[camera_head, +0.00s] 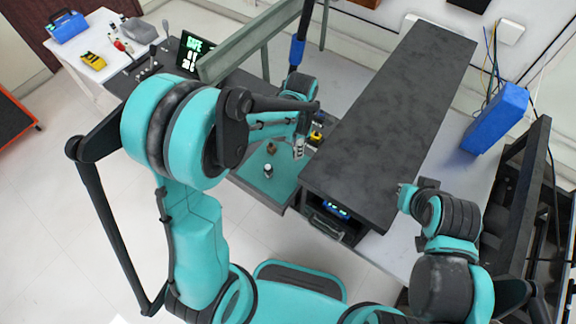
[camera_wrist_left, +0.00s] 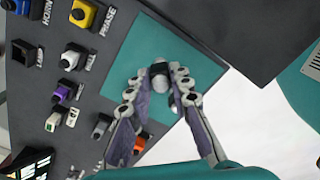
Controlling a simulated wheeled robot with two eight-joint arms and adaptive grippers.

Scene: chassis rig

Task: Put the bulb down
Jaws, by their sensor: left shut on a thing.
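My left gripper (camera_head: 300,135) reaches over the teal mat (camera_head: 252,178) beside the dark control panel. In the left wrist view its two fingers (camera_wrist_left: 159,84) are closed on the bulb (camera_wrist_left: 159,68), a small piece with a dark end and a pale part between the fingertips. The fingers hide much of the bulb, and its gap to the mat cannot be judged. A small pale and dark piece (camera_head: 267,170) and a brownish piece (camera_head: 271,148) stand on the mat. My right gripper (camera_head: 405,194) is at the right, too small and turned to read.
The panel carries several switches, including a yellow one (camera_wrist_left: 83,13) and a purple one (camera_wrist_left: 63,92). A long dark slab (camera_head: 400,110) lies right of the mat. A blue box (camera_head: 496,118) stands farther right. A green-grey frame bar (camera_head: 250,45) rises behind my left arm.

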